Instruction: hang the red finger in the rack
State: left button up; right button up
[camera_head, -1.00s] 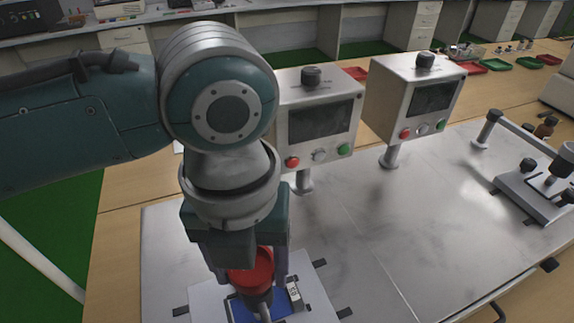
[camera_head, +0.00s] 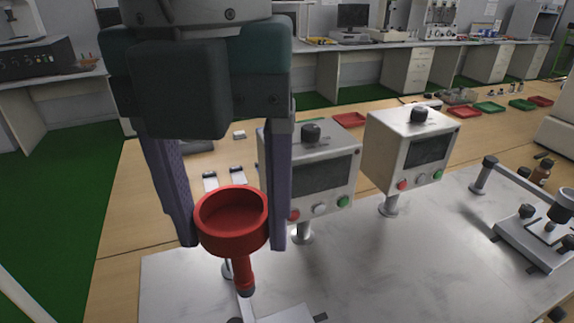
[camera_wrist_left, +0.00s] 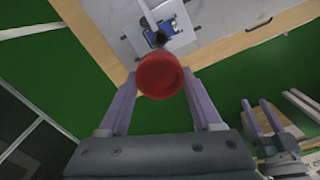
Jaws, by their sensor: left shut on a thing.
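The red finger (camera_head: 232,222), a red cup with a narrow stem ending in a dark tip, is between the two fingers of my left gripper (camera_head: 232,240). The gripper is shut on its cup, with the stem pointing down, above the grey worktop. In the left wrist view the red finger (camera_wrist_left: 160,75) sits between the fingertips, above a white and blue fixture (camera_wrist_left: 160,27). My right gripper (camera_wrist_left: 256,104) shows at the right of that view, its fingers apart and empty. I cannot make out the rack with certainty.
Two white control boxes (camera_head: 325,175) (camera_head: 408,155) on posts stand behind and right of the left gripper. A grey metal device (camera_head: 540,235) is at the far right. Red and green trays (camera_head: 489,106) lie at the back. The worktop's middle (camera_head: 400,270) is clear.

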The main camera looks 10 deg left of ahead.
aim_at(244, 295)
pick_arm(q)
jog(key=shift+f, duration=0.1)
jog(key=shift+f+b, duration=2.65)
jog(key=shift+f, duration=2.3)
